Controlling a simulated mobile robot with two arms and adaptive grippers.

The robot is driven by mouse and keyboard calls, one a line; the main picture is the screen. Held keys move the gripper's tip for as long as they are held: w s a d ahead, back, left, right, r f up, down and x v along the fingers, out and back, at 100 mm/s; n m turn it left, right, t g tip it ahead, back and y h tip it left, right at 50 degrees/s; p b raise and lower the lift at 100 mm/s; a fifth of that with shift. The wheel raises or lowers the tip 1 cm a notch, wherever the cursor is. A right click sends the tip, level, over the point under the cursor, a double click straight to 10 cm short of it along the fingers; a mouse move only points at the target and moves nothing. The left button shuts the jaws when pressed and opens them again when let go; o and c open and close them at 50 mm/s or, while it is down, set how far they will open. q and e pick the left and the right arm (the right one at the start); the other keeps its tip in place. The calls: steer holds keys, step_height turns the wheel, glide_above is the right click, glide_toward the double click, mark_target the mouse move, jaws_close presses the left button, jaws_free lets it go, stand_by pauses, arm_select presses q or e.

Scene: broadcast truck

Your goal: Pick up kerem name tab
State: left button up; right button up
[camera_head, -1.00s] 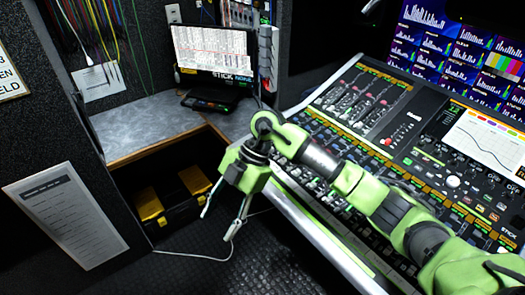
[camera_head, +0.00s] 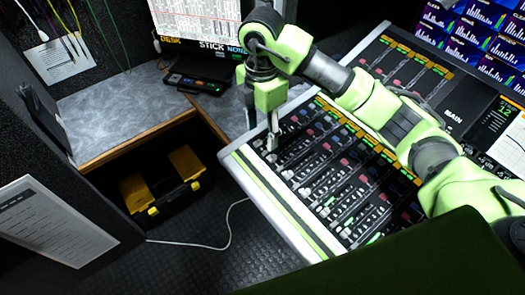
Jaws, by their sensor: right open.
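I cannot make out a name tab reading "kerem" in the head view; any lettering on the small strips of the console is too small to read. The mixing console (camera_head: 262,196) fills the middle and right. My right gripper (camera_head: 272,141) points down over the console's upper left corner, close to the faders there. It is open, its fingers are seen nearly edge-on, and I see nothing between them. I cannot tell whether the fingertips touch the console. My left gripper is out of view.
A grey corner desk (camera_head: 110,112) holds a monitor (camera_head: 197,22) and a dark device (camera_head: 197,83). A black and yellow toolbox (camera_head: 166,192) stands beneath it, beside a white cable (camera_head: 228,222) on the floor. A dark green surface (camera_head: 430,262) covers the lower right.

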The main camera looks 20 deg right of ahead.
mark_target(261, 167)
steer(key=f, duration=0.2)
steer(key=s+f, duration=0.1)
steer(key=f, duration=0.2)
steer(key=shift+s+a+f+p, duration=0.2)
steer(key=shift+s+f+p, duration=0.05)
steer(key=shift+f+p, duration=0.15)
step_height(261, 167, down, 3)
steer(key=shift+w+a+p, duration=0.1)
steer(key=shift+p, duration=0.4)
step_height(261, 167, down, 4)
steer(key=shift+w+r+p, duration=0.1)
steer(key=shift+r+p, duration=0.15)
steer(key=shift+p, duration=0.25)
steer(key=shift+f, duration=0.2)
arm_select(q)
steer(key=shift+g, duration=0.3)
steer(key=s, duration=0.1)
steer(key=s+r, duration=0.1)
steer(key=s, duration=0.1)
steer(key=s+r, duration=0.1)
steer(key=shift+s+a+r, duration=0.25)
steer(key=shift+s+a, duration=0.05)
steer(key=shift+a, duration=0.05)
arm_select(e)
steer(key=c, duration=0.9)
